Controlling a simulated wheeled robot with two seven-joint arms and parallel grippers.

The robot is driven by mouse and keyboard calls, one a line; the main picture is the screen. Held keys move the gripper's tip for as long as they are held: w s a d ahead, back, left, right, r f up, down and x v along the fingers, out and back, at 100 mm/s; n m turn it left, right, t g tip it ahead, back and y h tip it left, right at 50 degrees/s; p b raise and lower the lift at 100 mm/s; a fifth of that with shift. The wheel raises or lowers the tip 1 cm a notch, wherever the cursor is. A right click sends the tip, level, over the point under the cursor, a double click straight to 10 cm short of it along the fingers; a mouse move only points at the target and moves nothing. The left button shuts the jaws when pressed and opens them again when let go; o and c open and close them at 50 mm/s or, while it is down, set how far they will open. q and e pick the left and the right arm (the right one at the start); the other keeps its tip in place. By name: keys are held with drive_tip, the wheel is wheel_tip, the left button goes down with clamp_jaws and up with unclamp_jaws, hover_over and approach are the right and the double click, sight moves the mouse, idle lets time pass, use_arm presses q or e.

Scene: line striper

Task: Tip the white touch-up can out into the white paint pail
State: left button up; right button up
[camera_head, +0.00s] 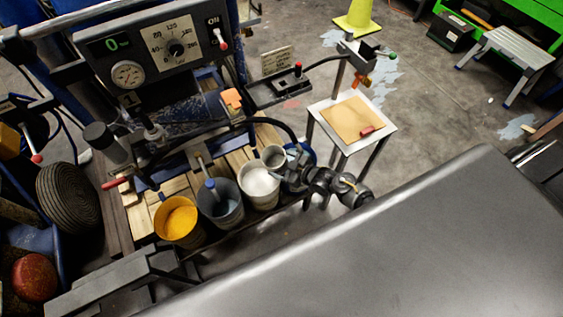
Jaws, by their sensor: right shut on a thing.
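The white paint pail (262,199) stands on the wooden slats, with white paint visible inside. The white touch-up can (271,156) is just behind and right of the pail's mouth, close to its rim; I cannot tell whether they touch. My right gripper (291,162) is shut on the can from its right side, with the arm reaching in from the right. The can looks roughly upright or slightly tilted, and no pouring stream shows. My left gripper is not clearly in view.
A grey pail (223,216) with a blue-handled tool and a yellow paint pail (183,236) stand left of the white pail. A black hose (272,121) arches behind the can. A small stand (384,117) is to the right.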

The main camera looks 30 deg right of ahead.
sight(285, 160)
drive_tip(key=shift+r+m+p, duration=0.3)
drive_tip(key=shift+r+p, duration=0.5)
drive_tip(key=shift+p, duration=0.05)
drive_tip(key=shift+r+m+g+y+p, duration=0.3)
drive_tip(key=shift+r+m+y+p, duration=0.25)
drive_tip(key=shift+r+p, duration=0.25)
drive_tip(key=shift+f, duration=0.1)
drive_tip(key=shift+a, duration=0.1)
